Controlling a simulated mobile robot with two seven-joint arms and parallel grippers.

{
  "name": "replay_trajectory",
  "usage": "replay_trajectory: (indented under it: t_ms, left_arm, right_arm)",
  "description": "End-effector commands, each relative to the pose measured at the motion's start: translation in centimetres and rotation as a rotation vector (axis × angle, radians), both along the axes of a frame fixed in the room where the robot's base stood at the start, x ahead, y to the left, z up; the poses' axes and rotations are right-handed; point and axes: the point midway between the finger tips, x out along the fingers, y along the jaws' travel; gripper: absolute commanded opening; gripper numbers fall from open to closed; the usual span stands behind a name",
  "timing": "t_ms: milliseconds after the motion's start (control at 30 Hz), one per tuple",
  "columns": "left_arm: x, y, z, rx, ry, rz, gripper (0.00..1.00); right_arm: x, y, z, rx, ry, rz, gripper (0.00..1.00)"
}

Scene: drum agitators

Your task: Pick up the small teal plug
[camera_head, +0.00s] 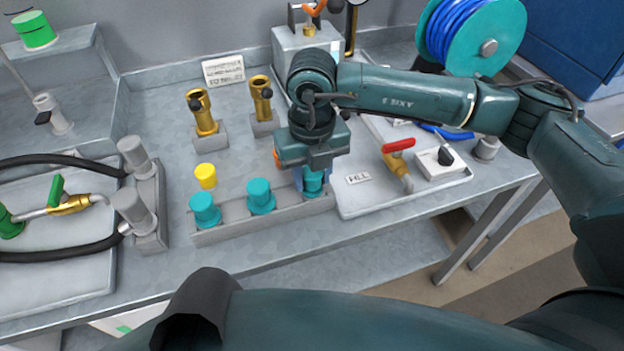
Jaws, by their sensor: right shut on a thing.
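Three teal plugs stand in a row along a grey rack (232,231) at the front of the bench: a left plug (205,209), a middle plug (260,196) and a right plug (314,183). My right gripper (312,177) points down over the right end of the rack and is shut on the right plug. The gripper hides the plug's upper part. The plug appears upright at the rack; I cannot tell whether its base is clear of it. My left gripper is not in view.
A yellow cap (205,175) stands behind the rack. Two brass fittings (202,112) (262,97) stand further back. A tray with a red-handled valve (398,160) lies to the right. Grey posts (135,208) and black hoses are at left. The bench's front strip is clear.

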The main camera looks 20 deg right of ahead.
Motion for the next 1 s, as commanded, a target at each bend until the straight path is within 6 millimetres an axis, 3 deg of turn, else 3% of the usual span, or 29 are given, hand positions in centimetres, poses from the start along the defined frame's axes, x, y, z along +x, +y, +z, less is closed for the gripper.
replay_trajectory:
  t_ms: [200, 467, 1000]
  left_arm:
    - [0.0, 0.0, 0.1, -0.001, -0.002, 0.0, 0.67]
    - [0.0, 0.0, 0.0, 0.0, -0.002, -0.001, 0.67]
    - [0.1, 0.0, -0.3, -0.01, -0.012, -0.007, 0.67]
  right_arm:
    - [0.0, 0.0, 0.0, 0.0, -0.001, 0.0, 0.12]
    - [0.1, 0.0, 0.5, 0.0, -0.003, 0.0, 0.12]
    - [0.1, 0.0, 9.4, 0.001, -0.002, 0.0, 0.12]
